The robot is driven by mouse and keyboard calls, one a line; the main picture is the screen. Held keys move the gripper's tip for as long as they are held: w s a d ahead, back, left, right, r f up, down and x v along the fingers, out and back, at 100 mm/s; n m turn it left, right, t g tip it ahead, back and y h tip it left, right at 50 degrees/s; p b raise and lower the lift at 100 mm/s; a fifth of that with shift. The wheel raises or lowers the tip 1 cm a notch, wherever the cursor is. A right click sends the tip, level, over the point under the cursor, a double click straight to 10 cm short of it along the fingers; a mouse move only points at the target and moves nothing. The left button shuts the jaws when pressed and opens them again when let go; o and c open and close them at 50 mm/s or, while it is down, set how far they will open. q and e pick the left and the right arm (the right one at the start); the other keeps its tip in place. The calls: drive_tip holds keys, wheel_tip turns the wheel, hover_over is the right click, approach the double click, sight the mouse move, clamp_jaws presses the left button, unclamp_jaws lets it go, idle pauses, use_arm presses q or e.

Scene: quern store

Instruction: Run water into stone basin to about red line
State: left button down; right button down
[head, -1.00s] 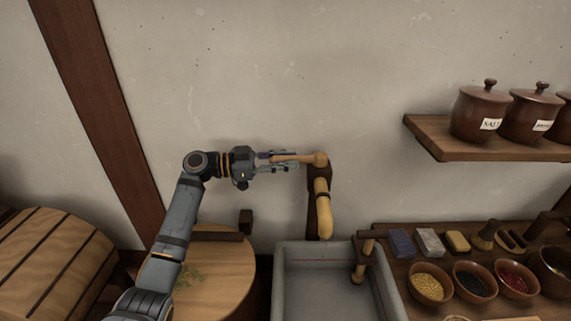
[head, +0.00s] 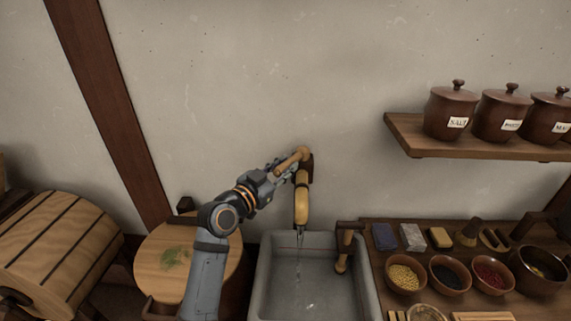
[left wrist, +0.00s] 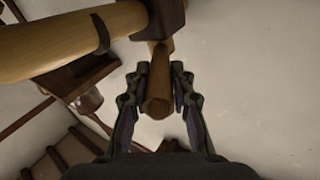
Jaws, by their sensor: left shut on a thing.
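The stone basin (head: 262,280) is grey and stands at the lower middle of the head view. Above its back edge is a wall tap with a pale wooden spout (head: 302,205). A thin stream of water (head: 299,250) falls from the spout into the basin. The water level is hard to tell, and I cannot make out the red line clearly. My left gripper (head: 286,170) is shut on the tap's wooden lever (head: 296,157). In the left wrist view the lever (left wrist: 158,88) sits between both fingers, with the spout (left wrist: 50,48) beside it. My right gripper is not in view.
A wooden post fitting (head: 344,250) stands at the basin's right edge. Right of it, a counter holds bowls (head: 404,278), blocks and a brush. A shelf (head: 420,145) with lidded jars is above. A round wooden top (head: 155,260) and a barrel (head: 55,250) stand left.

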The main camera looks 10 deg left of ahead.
use_arm(q)
drive_tip(key=shift+d, duration=0.15)
drive_tip(key=shift+n+y, duration=0.4)
drive_tip(key=shift+s+d+t+y+p, duration=0.1)
drive_tip(key=shift+d+t+y+p, duration=0.05)
drive_tip(key=shift+t+y+p, duration=0.2)
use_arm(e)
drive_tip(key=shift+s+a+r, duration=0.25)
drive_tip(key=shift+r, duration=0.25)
use_arm(q)
drive_tip(key=c, duration=1.2)
unclamp_jaws()
drive_tip(key=shift+f, duration=0.1)
drive_tip(key=shift+o, duration=0.2)
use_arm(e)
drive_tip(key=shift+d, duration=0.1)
use_arm(q)
drive_tip(key=v, duration=1.2)
